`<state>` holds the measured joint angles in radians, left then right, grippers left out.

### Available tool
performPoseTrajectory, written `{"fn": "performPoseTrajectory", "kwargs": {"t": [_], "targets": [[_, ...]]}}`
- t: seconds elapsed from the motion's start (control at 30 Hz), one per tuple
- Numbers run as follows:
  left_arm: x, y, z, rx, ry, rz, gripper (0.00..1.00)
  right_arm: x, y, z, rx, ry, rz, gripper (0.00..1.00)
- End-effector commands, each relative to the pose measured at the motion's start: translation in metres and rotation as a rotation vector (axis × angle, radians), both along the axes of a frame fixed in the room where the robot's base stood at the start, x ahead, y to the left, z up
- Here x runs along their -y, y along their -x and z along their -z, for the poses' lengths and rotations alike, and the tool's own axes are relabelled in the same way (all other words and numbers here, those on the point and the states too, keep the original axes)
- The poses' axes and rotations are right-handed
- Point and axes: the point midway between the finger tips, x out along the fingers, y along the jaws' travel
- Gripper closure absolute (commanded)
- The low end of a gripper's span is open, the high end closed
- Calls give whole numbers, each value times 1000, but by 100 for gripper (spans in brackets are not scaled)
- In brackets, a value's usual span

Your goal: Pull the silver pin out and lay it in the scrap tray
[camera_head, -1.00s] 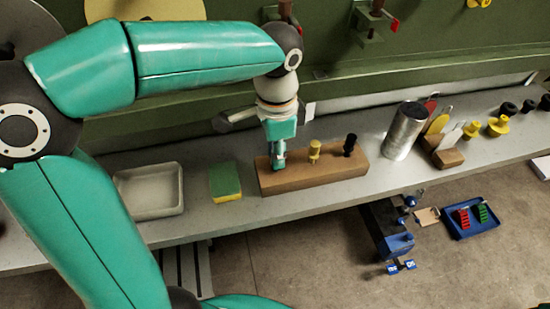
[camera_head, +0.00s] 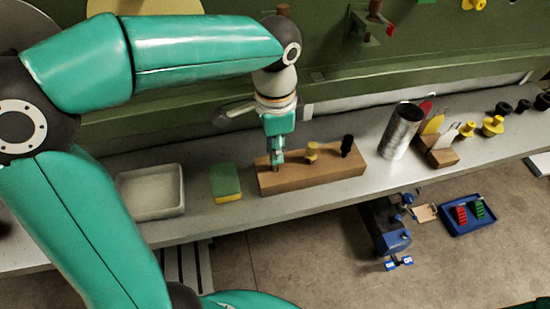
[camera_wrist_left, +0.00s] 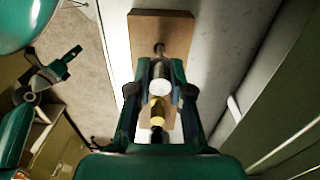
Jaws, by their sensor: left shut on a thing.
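My left gripper (camera_head: 277,157) is shut on the silver pin above the left end of the wooden block (camera_head: 325,173). In the left wrist view the pin's round pale head (camera_wrist_left: 160,87) sits between the two fingers. Its thin shank (camera_head: 275,169) shows below the fingertips; I cannot tell whether its tip is still in the block. The scrap tray, a pale shallow tray (camera_head: 150,211), looks empty at the left of the bench. A dark shape at the left of the wrist view looks like my right gripper (camera_wrist_left: 52,75); its fingers are unclear.
A yellow pin (camera_head: 312,151) and a black pin (camera_head: 347,146) stand in the block. A green and yellow sponge (camera_head: 225,181) lies between tray and block. A metal can (camera_head: 401,132) stands to the right. The green wall is close behind.

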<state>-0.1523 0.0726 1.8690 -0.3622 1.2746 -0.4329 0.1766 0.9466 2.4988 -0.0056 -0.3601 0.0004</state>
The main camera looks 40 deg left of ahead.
Motion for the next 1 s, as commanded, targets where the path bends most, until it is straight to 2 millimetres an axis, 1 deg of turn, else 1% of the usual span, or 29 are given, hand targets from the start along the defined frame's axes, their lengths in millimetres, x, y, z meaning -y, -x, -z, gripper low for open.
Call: {"fn": "performPoseTrajectory", "kwargs": {"t": [1.0], "targets": [[0,0,-27,1,1,0,100,0,0,-24,0,0,0,60]]}}
